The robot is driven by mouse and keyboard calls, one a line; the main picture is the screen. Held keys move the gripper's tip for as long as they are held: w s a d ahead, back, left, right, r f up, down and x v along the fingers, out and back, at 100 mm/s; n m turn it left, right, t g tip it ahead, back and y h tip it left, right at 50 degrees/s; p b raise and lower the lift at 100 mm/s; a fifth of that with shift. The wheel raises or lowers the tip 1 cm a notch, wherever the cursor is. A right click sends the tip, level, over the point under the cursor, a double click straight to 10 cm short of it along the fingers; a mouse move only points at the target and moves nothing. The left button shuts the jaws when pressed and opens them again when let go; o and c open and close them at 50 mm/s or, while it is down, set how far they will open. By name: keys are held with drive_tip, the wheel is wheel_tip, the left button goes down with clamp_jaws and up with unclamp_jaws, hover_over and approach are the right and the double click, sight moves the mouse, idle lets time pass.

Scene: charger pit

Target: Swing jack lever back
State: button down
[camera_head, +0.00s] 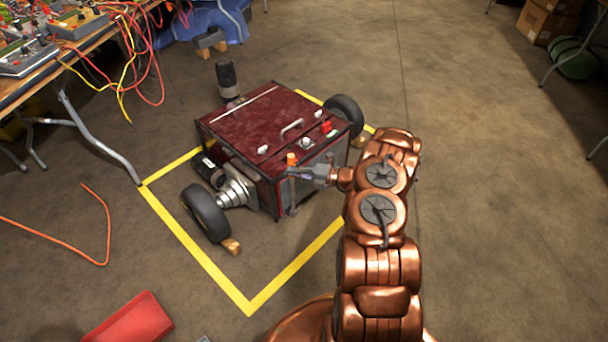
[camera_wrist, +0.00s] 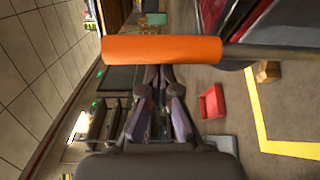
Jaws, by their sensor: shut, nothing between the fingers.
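The jack lever has an orange grip (camera_head: 291,158) and stands at the near side of a dark red wheeled machine (camera_head: 262,135). In the wrist view the orange grip (camera_wrist: 162,50) lies across the picture, with a grey metal rod running from it to the right. My gripper (camera_head: 296,171) is shut and empty, close to the grip. In the wrist view the fingertips of my gripper (camera_wrist: 158,76) end at the grip's lower edge; I cannot tell whether they touch it.
The machine stands inside a yellow floor outline (camera_head: 205,267), with wooden blocks (camera_head: 231,246) at its wheels. A red bin (camera_head: 130,318) lies at the front left. A workbench (camera_head: 70,45) with hanging cables is at the upper left.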

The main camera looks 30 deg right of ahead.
drive_tip(key=shift+w+d+r, duration=0.1)
drive_tip(key=shift+w+d, duration=0.05)
drive_tip(key=shift+d, duration=0.2)
drive_tip(key=shift+d, duration=0.1)
